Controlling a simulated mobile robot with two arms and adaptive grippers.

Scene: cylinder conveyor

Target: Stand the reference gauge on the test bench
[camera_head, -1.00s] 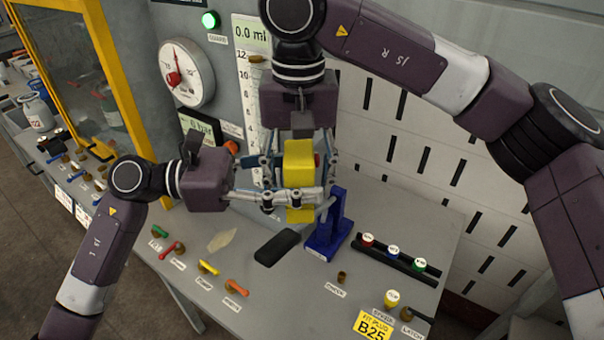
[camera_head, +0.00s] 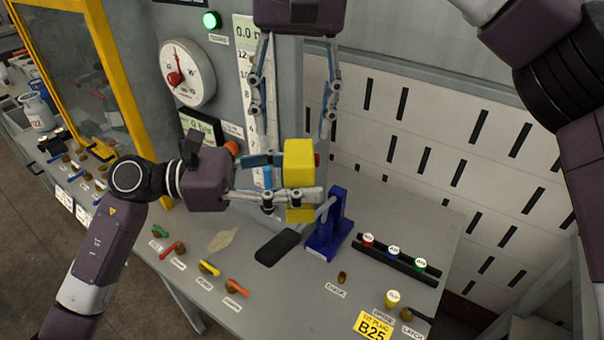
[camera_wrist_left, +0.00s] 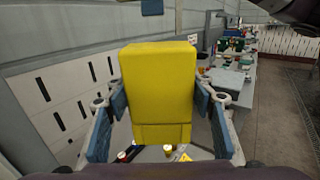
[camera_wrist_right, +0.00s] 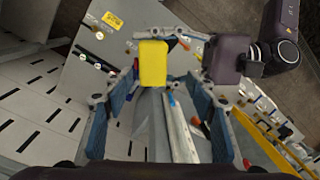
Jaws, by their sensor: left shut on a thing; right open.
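A yellow block (camera_head: 298,160), which I take for the reference gauge, is upright above the test bench (camera_head: 290,290). A small red part shows on its right side. My left gripper (camera_head: 284,178) is shut on it from the left; the left wrist view shows the block (camera_wrist_left: 158,90) between both fingers. My right gripper (camera_head: 292,118) is open and empty above the block, its fingers pointing down. In the right wrist view the block (camera_wrist_right: 153,64) lies beyond the open fingers, apart from them. The block's underside is hidden.
A blue stand (camera_head: 323,238) is close to the block's lower right. A dark pad (camera_head: 277,247) lies on the bench. A black rack (camera_head: 398,259) with coloured buttons is at the right. Coloured handles line the front edge. A dial (camera_head: 187,73) and panel stand behind.

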